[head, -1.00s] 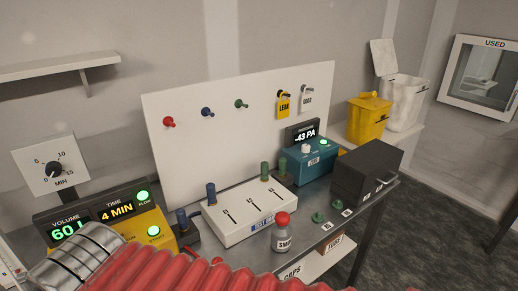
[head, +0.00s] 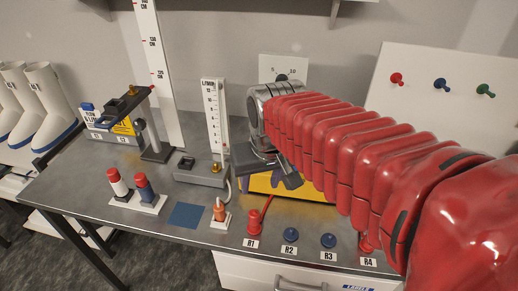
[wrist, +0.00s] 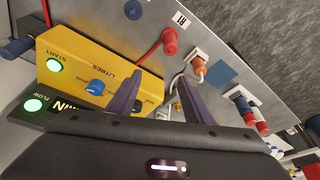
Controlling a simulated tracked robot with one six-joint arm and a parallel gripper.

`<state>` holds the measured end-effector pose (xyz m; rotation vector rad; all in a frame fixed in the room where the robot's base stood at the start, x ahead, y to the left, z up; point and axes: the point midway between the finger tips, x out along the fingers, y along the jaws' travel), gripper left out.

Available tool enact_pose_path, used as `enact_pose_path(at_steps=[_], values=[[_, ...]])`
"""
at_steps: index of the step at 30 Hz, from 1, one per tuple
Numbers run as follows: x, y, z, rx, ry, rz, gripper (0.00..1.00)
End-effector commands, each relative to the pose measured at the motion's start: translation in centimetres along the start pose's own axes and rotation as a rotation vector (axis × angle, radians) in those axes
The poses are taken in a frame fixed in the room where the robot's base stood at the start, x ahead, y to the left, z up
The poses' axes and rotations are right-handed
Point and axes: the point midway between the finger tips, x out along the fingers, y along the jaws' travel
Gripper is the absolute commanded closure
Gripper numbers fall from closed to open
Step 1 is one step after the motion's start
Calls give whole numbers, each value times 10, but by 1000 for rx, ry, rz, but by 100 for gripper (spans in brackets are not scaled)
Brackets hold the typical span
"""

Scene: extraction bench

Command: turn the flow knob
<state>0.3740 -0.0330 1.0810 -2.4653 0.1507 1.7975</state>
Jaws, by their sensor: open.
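A flow meter (head: 213,115), a clear upright tube with an L/MIN scale, stands on a grey base (head: 195,172) in the head view. A small brass knob (head: 217,168) is at the foot of the tube. My gripper (head: 268,180) is just right of it, pointing down in front of the yellow box (head: 312,189). In the wrist view my gripper (wrist: 158,76) is open with nothing between its fingers. The yellow box (wrist: 75,58), with a blue knob (wrist: 95,87), lies left of the fingers. A brass part (wrist: 178,107) shows partly behind the right finger.
Red plug R1 (head: 254,221) and its cable, an orange plug (head: 219,211) and a red-and-blue pair (head: 132,187) stand near the bench's front. A tall ruler (head: 158,75) stands behind. A blue square (head: 186,216) marks flat bench surface. My red arm hides much at right.

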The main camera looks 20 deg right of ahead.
Motion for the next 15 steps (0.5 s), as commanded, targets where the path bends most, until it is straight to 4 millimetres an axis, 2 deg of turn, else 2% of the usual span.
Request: enact_pose_path(at_steps=[15], values=[[10, 27, -99, 295, -143, 39, 54]])
